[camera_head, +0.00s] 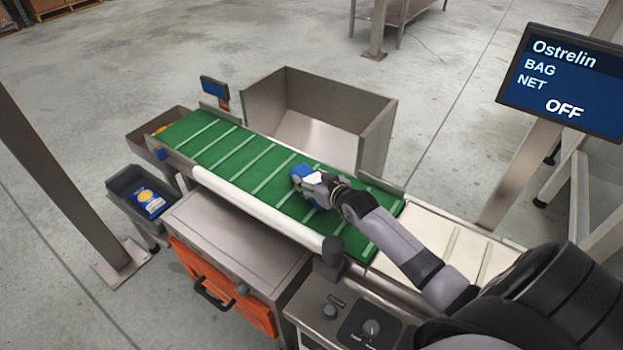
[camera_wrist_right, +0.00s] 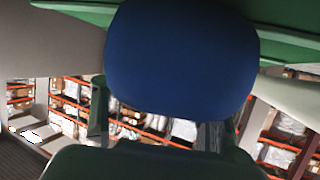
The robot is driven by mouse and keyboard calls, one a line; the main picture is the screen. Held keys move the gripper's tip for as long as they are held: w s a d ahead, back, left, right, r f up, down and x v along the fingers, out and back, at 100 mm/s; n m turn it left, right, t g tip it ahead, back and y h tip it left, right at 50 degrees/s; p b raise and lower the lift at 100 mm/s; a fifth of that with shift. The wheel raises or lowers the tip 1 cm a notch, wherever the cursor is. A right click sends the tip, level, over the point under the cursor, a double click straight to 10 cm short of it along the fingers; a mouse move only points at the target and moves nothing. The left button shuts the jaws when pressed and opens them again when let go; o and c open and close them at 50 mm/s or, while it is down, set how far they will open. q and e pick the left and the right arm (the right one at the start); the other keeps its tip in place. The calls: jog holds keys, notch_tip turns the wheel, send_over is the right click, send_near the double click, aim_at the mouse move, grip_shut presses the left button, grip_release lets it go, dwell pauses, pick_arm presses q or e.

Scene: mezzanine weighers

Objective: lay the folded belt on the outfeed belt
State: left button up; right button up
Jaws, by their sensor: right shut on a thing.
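My right gripper (camera_head: 309,180) is shut on a blue thing with a rounded outline, which I take to be the folded belt (camera_head: 300,171). The gripper is over the middle of a green belt (camera_head: 222,149) with pale cross strips. I cannot tell whether the blue thing touches this belt. In the right wrist view the blue thing (camera_wrist_right: 182,60) fills the upper middle, in front of the fingers, and green surface (camera_wrist_right: 285,48) shows behind it. A cream belt (camera_head: 440,240) joins the green one at the right. No label shows which is the outfeed belt. My left gripper is not in view.
An open metal bin (camera_head: 378,133) stands behind the green belt. A white roller (camera_head: 250,205) runs along its front edge. A grey tray (camera_head: 121,184) holds a blue packet (camera_head: 149,202) at left. A screen (camera_head: 563,80) reading OFF stands at right.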

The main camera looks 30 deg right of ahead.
jog(key=o, duration=1.4)
jog(key=shift+r, duration=0.15)
jog(key=v, duration=1.2)
jog(key=shift+p, duration=0.3)
